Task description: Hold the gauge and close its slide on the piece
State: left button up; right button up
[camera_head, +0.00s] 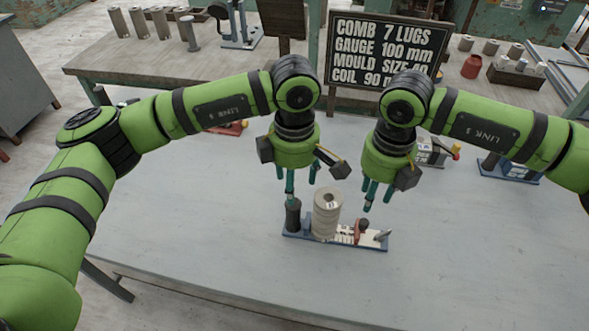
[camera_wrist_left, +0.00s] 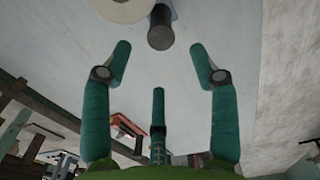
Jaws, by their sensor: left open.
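The gauge has a blue base (camera_head: 375,246) on the grey table, with a dark post (camera_head: 293,214) at its left end and a reddish-brown slide (camera_head: 361,228) to the right. A beige ridged cylindrical piece (camera_head: 326,218) stands upright on it between post and slide. My left gripper (camera_head: 301,190) is open and empty above the post. The left wrist view shows its spread fingers (camera_wrist_left: 160,52), with the post (camera_wrist_left: 160,28) beyond their tips and part of the piece (camera_wrist_left: 122,8) at the top edge. My right gripper (camera_head: 377,202) appears open and empty, above and right of the piece.
A black sign (camera_head: 387,55) with white lettering stands behind the table. A grey device with a red-tipped handle (camera_head: 432,152) and a blue-based device (camera_head: 510,168) sit at the right. A red object (camera_head: 232,128) lies behind my left arm. The table front is clear.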

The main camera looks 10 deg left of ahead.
aim_at(294, 206)
pick_arm(q)
notch_tip(294, 206, down, 9)
jog(key=shift+f, duration=0.1)
dwell(0.4)
